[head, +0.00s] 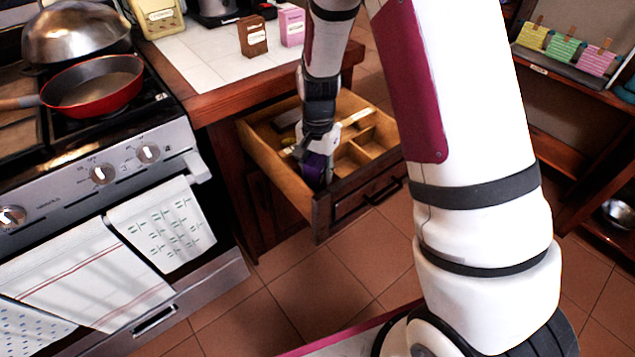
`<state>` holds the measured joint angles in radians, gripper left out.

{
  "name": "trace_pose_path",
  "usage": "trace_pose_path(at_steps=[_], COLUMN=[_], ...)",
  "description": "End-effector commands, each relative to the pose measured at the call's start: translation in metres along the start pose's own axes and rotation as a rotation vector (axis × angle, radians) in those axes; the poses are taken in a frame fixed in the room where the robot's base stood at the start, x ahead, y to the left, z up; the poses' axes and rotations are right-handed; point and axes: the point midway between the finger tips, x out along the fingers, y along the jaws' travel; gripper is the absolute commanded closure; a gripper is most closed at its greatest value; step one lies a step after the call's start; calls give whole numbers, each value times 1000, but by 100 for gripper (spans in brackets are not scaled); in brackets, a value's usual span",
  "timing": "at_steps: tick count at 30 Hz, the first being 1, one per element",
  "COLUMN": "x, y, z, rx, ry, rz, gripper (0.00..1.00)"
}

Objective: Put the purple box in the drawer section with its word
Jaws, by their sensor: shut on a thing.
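My gripper (316,158) is shut on the purple box (314,172) and points down inside the open wooden drawer (265,157). The purple box is low in the front left part of the drawer, partly hidden by my gripper and the front wall. I cannot tell whether it touches the drawer's floor. Wooden dividers (356,155) split the right part of the drawer into sections. No section words can be read from here. A light-coloured strip (356,117) lies toward the back of the drawer.
A brown box (252,36) and a pink box (291,25) stand on the tiled counter (205,55) above. The stove with a red pan (95,88) is at left. My arm hides the drawer's right surroundings. A shelf (567,74) with coloured cards stands at right.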

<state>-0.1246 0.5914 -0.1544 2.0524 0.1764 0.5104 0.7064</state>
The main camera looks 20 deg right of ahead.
Motion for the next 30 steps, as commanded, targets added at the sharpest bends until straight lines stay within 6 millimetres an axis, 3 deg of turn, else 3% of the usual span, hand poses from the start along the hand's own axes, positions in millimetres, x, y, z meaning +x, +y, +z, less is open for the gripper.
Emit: trace_pose_path(at_steps=[11, 22, 23, 25, 30], x=[40, 43, 43, 43, 42], y=[0, 0, 0, 0, 0], z=[0, 0, 0, 0, 0], rx=[-1, -1, -1, -1, -1], ry=[-1, 0, 0, 0, 0], rz=[1, 0, 0, 0, 0], gripper=[96, 96, 63, 48, 45])
